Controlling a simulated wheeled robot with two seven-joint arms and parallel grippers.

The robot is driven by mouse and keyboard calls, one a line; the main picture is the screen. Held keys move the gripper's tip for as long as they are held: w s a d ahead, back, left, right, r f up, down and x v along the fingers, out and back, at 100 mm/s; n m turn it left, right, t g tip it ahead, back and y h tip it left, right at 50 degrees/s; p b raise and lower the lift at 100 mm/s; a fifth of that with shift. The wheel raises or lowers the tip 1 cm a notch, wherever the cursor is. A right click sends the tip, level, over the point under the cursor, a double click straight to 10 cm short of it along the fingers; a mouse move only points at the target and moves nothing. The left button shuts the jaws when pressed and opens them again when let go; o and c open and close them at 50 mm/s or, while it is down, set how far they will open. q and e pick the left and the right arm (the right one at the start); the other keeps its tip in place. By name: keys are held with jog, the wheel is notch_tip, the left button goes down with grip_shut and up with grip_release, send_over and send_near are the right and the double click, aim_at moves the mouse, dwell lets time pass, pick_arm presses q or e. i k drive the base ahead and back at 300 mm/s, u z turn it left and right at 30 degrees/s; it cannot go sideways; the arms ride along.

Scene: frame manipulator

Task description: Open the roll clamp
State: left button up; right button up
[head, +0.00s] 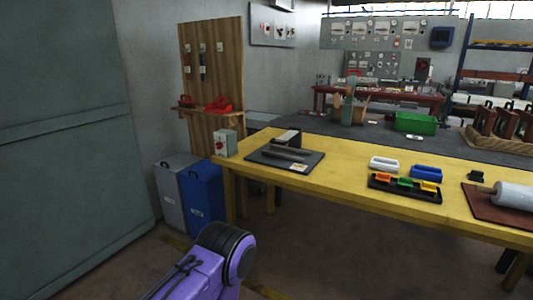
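A light grey roll (515,195) lies at the right edge of the yellow table and is cut off by the frame. It rests on a red-brown board (482,204). A small black piece (476,176) sits on the table just behind the board. I cannot tell which part is the roll clamp or whether it is open or shut. A purple and black part of my arm shows at the bottom, over the floor and well away from the roll. Neither gripper shows.
Blue (203,193) and grey bins stand left. Floor before the table is clear.

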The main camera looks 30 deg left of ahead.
aim_at(284, 138)
jog(key=z, duration=0.25)
jog(key=k, duration=0.3)
jog(key=u, duration=1.45)
jog(key=i, duration=1.65)
jog(key=z, duration=0.7)
